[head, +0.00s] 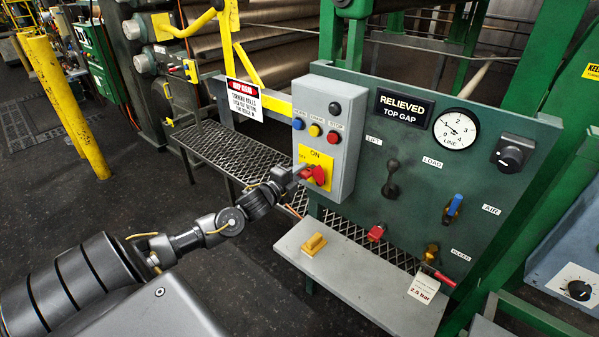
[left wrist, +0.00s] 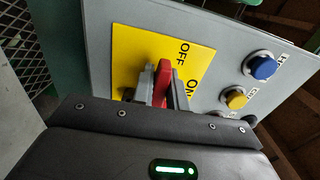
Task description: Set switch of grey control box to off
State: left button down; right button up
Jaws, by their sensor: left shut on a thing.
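The grey control box (head: 345,110) stands at the left end of the green panel. Its yellow plate (head: 326,158) reads ON at the top, with a small label at its left that reads OFF in the left wrist view. The red switch handle (head: 319,175) sits on this plate. My left gripper (head: 304,173) reaches it from the left and is shut on it. In the left wrist view the red handle (left wrist: 163,80) stands between the fingers. The fingers hide part of the switch, and I cannot tell exactly which label it points to. My right gripper is not in view.
Blue, yellow and red buttons (head: 315,130) sit above the plate. The green panel (head: 425,170) carries a gauge (head: 455,130), a knob (head: 510,154) and several valves. A grey shelf (head: 345,285) below holds a yellow block (head: 314,243). Dark floor lies open at left.

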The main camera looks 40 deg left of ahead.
pick_arm(q)
jog(key=c, duration=1.4)
grip_release()
jog(key=s+b, duration=0.3)
jog(key=s, duration=0.7)
jog(key=shift+s, duration=0.4)
jog(key=shift+d, duration=0.1)
